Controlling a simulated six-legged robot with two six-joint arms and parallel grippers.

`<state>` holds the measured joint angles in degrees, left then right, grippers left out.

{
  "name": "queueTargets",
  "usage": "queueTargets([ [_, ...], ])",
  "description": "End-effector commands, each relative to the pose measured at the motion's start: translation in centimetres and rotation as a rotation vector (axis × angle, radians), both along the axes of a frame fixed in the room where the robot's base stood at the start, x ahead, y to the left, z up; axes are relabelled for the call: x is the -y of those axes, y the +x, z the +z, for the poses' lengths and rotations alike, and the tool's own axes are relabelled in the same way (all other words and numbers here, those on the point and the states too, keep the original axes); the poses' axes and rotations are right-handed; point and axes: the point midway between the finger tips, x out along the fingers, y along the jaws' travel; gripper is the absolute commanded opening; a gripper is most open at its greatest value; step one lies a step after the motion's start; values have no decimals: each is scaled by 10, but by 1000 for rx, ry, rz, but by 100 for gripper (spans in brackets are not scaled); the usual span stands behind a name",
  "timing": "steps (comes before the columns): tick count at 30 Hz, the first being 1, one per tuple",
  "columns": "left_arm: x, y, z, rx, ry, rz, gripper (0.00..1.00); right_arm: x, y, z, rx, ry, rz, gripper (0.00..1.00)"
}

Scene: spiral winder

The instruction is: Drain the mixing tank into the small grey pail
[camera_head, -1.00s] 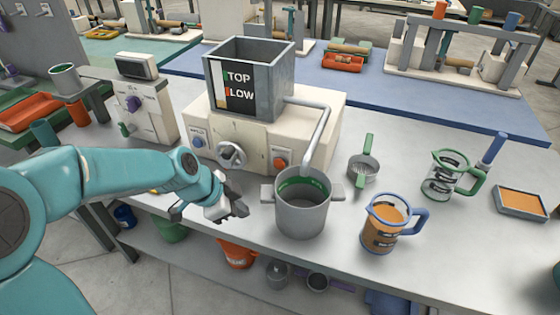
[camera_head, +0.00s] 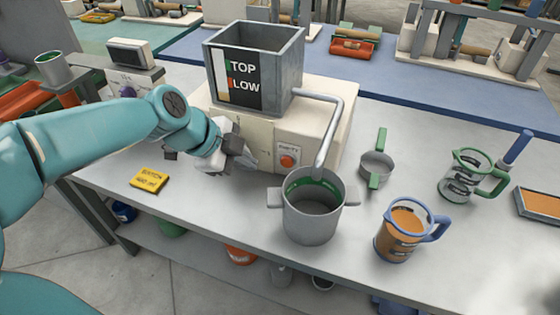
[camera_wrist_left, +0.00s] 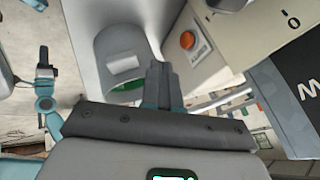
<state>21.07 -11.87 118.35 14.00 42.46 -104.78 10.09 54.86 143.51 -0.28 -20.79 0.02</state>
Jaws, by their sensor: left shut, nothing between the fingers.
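The mixing tank (camera_head: 285,80) is an open square grey tank on a cream machine. Its front gauge panel (camera_head: 237,78) reads TOP and LOW. A bent grey spout (camera_head: 333,125) comes down from its right side. The small grey pail (camera_head: 312,222) stands upright under the spout end, with a green band inside; I see no liquid in it. My left gripper (camera_head: 243,155) is shut and empty in front of the machine, left of the orange knob (camera_head: 288,160), and hides the handwheel. The left wrist view shows its closed fingers (camera_wrist_left: 160,88) near the pail (camera_wrist_left: 108,48). My right gripper is out of view.
A grey strainer with green handles (camera_head: 376,165), a jug of orange liquid (camera_head: 402,238) and a green-handled jug (camera_head: 465,178) stand right of the pail. An orange-filled tray (camera_head: 540,204) sits far right.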

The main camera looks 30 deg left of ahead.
Motion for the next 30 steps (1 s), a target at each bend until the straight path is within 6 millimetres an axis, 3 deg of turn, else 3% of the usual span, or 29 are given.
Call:
queueTargets([
  [8,5,12,-17,-3,-2,-2,0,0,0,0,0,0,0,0],
  [20,25,60,-84,-5,-2,-3,0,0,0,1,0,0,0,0],
  [24,17,83,-78,-2,-1,-3,0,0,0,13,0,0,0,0],
  [30,14,97,-80,0,0,-2,0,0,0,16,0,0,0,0],
])
